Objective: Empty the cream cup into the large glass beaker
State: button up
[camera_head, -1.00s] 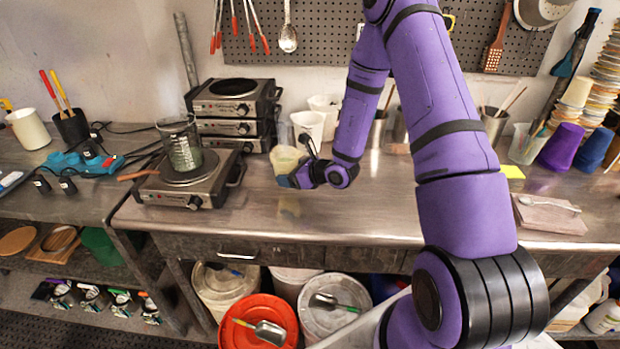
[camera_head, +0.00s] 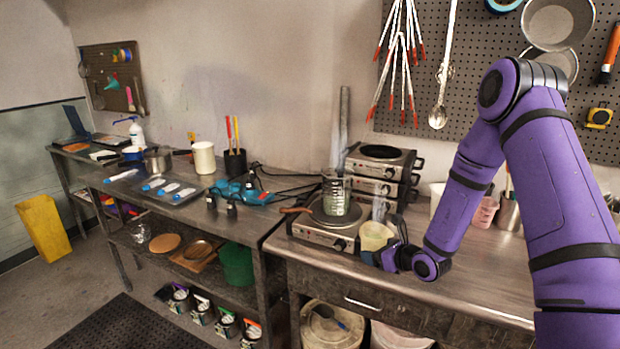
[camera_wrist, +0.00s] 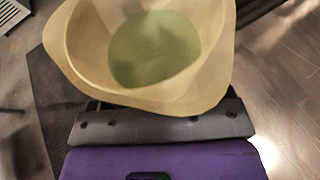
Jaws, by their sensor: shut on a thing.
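The cream cup (camera_head: 374,236) is in my gripper (camera_head: 384,254), held upright just right of the hot plate and in front of it. In the wrist view the cup (camera_wrist: 212,88) shows its wide, wavy rim, with dull green contents inside. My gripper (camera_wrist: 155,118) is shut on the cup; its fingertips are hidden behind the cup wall. The large glass beaker (camera_head: 336,196) stands upright on the hot plate, left of the cup and further back. It looks greenish in its lower part. The cup and beaker are apart.
The hot plate (camera_head: 322,232) carries the beaker, and a brown handle sticks out at its left. Stacked hot plates (camera_head: 380,165) stand behind. A blue device (camera_head: 246,192) and cables lie left. The steel bench (camera_head: 470,285) is clear at front right.

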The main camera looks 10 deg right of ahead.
aim_at(336, 190)
jog(key=j, duration=0.5)
jog(key=i+j, duration=0.1)
jog(key=j, duration=0.35)
jog(key=j+u, duration=0.1)
jog(key=j, duration=0.4)
jog(key=i+j, duration=0.8)
jog(key=k+j+u, duration=0.05)
jog(key=j, duration=0.05)
